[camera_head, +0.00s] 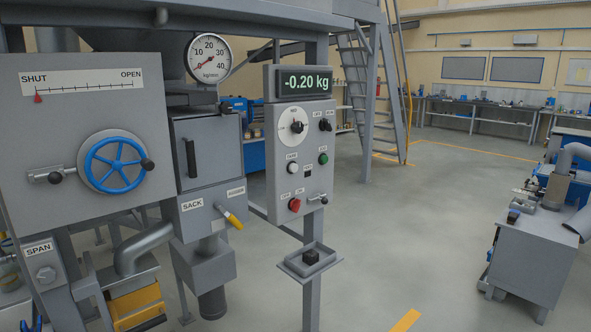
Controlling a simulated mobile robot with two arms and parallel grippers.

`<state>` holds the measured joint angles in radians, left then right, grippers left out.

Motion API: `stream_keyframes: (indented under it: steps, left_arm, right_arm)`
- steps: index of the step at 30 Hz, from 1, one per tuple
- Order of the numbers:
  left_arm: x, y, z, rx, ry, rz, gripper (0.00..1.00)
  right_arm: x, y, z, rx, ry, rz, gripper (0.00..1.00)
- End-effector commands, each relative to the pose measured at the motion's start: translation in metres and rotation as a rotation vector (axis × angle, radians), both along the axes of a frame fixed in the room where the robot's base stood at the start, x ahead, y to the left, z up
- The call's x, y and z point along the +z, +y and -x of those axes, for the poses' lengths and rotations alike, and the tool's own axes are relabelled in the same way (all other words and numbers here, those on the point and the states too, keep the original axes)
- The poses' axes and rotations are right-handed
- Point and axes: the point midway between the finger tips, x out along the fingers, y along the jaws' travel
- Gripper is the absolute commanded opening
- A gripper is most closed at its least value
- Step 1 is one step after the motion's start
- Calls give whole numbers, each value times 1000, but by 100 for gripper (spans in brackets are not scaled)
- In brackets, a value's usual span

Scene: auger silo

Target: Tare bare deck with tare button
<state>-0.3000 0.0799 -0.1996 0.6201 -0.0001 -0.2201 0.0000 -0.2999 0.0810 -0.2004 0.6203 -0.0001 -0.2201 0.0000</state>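The control panel (308,185) stands on a post at the middle of the head view. Its display (304,83) reads -0.20 kg in green. A white button (292,168) sits at the panel's left under a small label that appears to read TARE. A green button (323,158) is to its right and a red button (294,205) is below. I cannot identify a scale deck for certain.
Left of the panel are a grey cabinet door (212,150), a yellow-handled lever (232,218) and a blue handwheel (114,163). The gauge pointer marked SHUT/OPEN is at SHUT. A grey machine (530,255) stands at the right. The floor (420,220) between is clear.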

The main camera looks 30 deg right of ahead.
Motion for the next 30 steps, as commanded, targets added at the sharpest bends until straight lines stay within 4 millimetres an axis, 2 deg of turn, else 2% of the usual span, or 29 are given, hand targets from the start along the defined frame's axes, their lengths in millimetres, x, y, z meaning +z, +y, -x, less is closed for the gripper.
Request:
stream_keyframes:
  steps: [8, 16, 30]
  left_arm:
    - [0, 0, 0, 0, 0, 0, 52]
    - [0, 0, 0, 0, 0, 0, 52]
    - [0, 0, 0, 0, 0, 0, 52]
  right_arm:
    - [0, 0, 0, 0, 0, 0, 41]
    - [0, 0, 0, -1, 0, 0, 0]
    - [0, 0, 0, -1, 0, 0, 0]
